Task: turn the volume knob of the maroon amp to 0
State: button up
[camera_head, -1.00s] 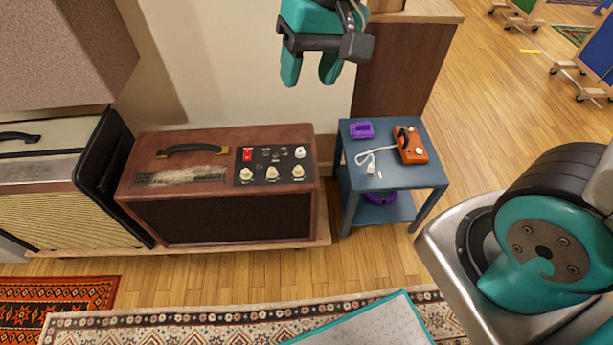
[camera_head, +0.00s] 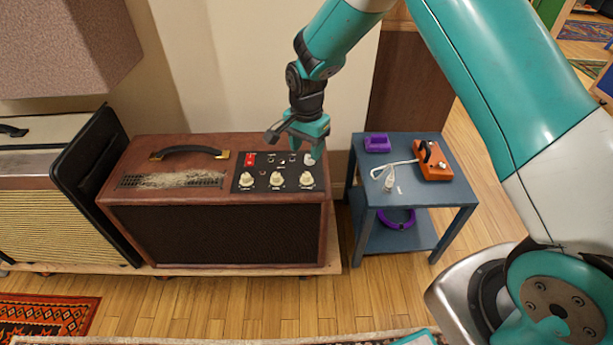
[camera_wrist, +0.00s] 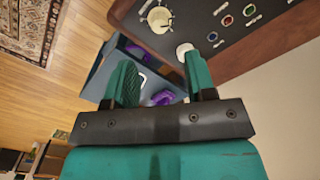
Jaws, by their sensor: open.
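The maroon amp (camera_head: 230,225) stands on a low wooden board, its dark control panel on the top right. The panel has a row of three cream knobs: left (camera_head: 246,180), middle (camera_head: 277,179) and right (camera_head: 306,179). A red switch (camera_head: 250,159) sits at the panel's upper left. A white knob (camera_head: 309,160) is at the upper right, partly hidden by a finger. My gripper (camera_head: 308,148) is open over the panel's upper right. In the wrist view, the white knob (camera_wrist: 184,51) shows near the fingertips and a cream knob (camera_wrist: 159,19) beyond. I cannot read the labels.
A blue side table (camera_head: 411,178) right of the amp holds an orange device (camera_head: 433,164), a purple item (camera_head: 377,144) and a white cable. A cream amp (camera_head: 40,200) with a black side panel is at left. A wall stands behind.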

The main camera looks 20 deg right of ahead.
aim_at(307, 174)
notch_tip(307, 174, down, 9)
jog(key=shift+f+b, duration=0.15)
jog(key=shift+b, duration=0.55)
jog(key=c, duration=0.9)
